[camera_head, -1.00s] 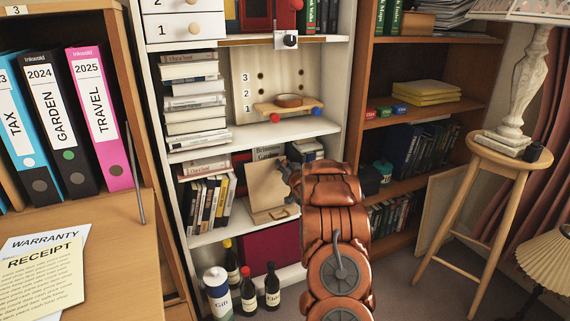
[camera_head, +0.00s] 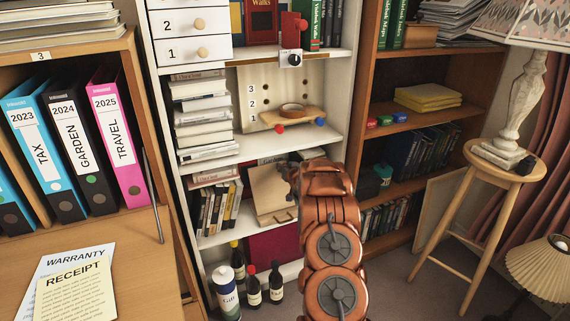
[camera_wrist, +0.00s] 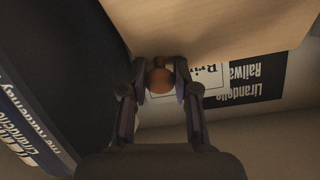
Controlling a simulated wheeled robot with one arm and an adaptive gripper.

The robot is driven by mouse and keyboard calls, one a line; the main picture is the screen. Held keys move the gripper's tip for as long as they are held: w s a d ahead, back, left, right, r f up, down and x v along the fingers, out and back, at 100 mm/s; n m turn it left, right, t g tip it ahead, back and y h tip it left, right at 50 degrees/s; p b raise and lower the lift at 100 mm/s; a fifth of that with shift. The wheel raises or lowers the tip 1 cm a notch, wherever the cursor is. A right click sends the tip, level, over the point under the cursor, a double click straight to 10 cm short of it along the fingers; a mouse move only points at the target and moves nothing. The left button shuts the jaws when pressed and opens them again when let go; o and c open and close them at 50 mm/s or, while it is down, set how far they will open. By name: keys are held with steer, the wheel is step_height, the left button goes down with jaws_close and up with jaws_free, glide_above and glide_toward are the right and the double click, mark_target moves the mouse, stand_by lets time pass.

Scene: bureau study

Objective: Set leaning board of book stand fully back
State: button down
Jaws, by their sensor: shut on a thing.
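The book stand's leaning board (camera_head: 270,190) is a plain tan panel on a lower shelf of the white bookcase. It tilts back toward the books behind it. A small wooden ledge with a loop-shaped part (camera_head: 283,216) is at its foot. In the wrist view the board (camera_wrist: 215,22) fills the top, with a round orange-brown knob (camera_wrist: 160,82) at its edge. My gripper (camera_wrist: 161,78) has its two fingers closed on either side of this knob. In the head view my copper arm hides the gripper and the board's right side.
Books stand left of the board (camera_head: 217,207), and a dark book (camera_wrist: 40,90) is close on the left in the wrist view. A shelf edge (camera_head: 230,237) runs below the stand.

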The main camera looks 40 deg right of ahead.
steer(key=shift+w+r, duration=0.1)
steer(key=shift+r, duration=0.05)
steer(key=c, duration=0.9)
jaws_free()
steer(key=shift+o, duration=0.2)
steer(key=v, duration=1.2)
steer(key=shift+f, duration=0.2)
